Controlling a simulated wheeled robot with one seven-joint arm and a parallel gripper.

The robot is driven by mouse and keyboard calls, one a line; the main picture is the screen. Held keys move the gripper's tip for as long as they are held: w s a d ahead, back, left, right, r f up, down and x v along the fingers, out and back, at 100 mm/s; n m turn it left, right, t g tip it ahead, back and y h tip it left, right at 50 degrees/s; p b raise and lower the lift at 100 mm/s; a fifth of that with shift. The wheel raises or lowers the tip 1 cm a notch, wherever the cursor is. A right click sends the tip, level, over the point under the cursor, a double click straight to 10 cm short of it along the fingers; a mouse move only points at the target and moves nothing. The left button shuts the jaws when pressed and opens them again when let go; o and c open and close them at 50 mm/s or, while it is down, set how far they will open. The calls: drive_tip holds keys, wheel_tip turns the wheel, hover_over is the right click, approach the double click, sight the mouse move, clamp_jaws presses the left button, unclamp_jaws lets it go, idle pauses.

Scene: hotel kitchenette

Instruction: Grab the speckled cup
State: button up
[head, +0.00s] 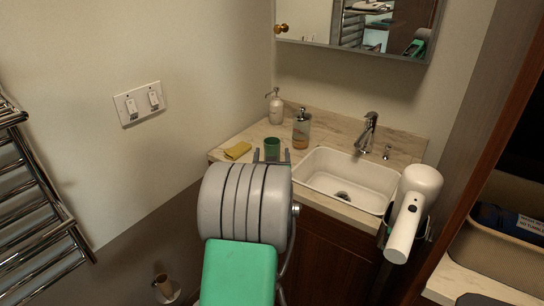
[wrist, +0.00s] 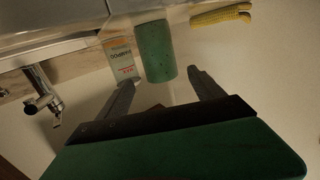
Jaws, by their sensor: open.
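The green speckled cup (head: 272,146) stands on the counter left of the sink. It also shows in the wrist view (wrist: 158,50), just ahead of my fingers, with dark specks on its side. My gripper (head: 271,155) is open and empty. In the wrist view its fingertips (wrist: 163,83) lie on either side of the cup's line, near its closest end. I cannot tell whether they reach around it. In the head view my arm hides the counter in front of the cup.
An amber pump bottle (head: 301,132) stands close right of the cup. A white dispenser (head: 276,108) is behind, and a yellow cloth (head: 238,150) lies left. The sink (head: 325,168), faucet (head: 368,130) and white hair dryer (head: 408,210) are to the right.

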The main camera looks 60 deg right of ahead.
sight(272, 143)
drive_tip(key=x, duration=0.3)
drive_tip(key=p+x, duration=0.1)
drive_tip(key=x, duration=0.2)
drive_tip(key=shift+w+d+r, duration=0.2)
drive_tip(key=shift+w+d, duration=0.1)
drive_tip(key=shift+c, duration=0.3)
drive_tip(key=c, duration=1.5)
drive_tip(key=shift+c, duration=0.3)
drive_tip(key=shift+r, duration=0.2)
